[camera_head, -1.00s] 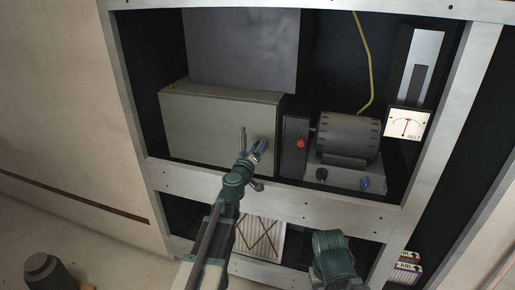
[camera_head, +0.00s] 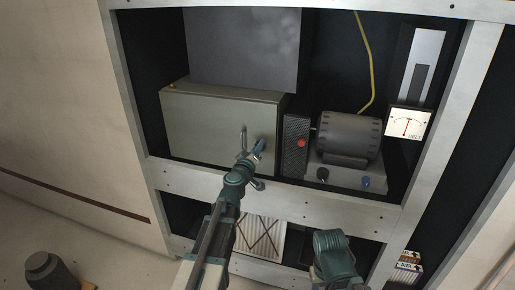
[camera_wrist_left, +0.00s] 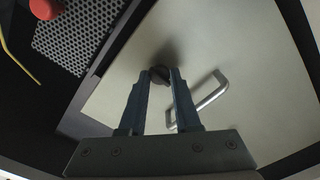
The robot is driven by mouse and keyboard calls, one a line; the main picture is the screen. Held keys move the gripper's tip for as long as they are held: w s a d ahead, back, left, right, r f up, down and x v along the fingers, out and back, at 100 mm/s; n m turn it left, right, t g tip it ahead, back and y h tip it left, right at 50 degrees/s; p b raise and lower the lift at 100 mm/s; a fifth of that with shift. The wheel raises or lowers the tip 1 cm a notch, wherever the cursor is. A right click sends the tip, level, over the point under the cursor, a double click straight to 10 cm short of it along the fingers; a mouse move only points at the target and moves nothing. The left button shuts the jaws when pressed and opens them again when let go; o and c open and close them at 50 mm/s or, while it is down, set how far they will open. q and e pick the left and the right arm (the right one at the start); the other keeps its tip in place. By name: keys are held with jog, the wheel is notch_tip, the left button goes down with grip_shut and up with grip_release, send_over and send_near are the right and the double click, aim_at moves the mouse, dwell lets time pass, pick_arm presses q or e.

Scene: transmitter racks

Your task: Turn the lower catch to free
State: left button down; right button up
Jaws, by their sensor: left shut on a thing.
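The grey-green box cover (camera_head: 205,125) stands in the rack's middle bay. Its front fills much of the left wrist view (camera_wrist_left: 240,50). A small dark round catch (camera_wrist_left: 159,74) sits on the cover, between my left gripper's fingertips. My left gripper (camera_wrist_left: 162,78) is shut on this catch; in the head view the gripper (camera_head: 259,147) is at the lower right part of the cover and hides the catch. A silver bar handle (camera_wrist_left: 205,102) is fixed to the cover beside the gripper; in the head view the handle (camera_head: 243,138) is just left of the fingers.
Right of the cover are a perforated dark box with a red button (camera_head: 301,143), a grey motor (camera_head: 347,137) and a dial meter (camera_head: 408,123). The rack's pale crossbar (camera_head: 300,207) runs below. A yellow cable (camera_head: 369,65) hangs above the motor.

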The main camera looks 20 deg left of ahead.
pick_arm(q)
jog(key=shift+n, duration=8.7)
jog(key=c, duration=0.6)
grip_release()
jog(key=shift+s, duration=0.1)
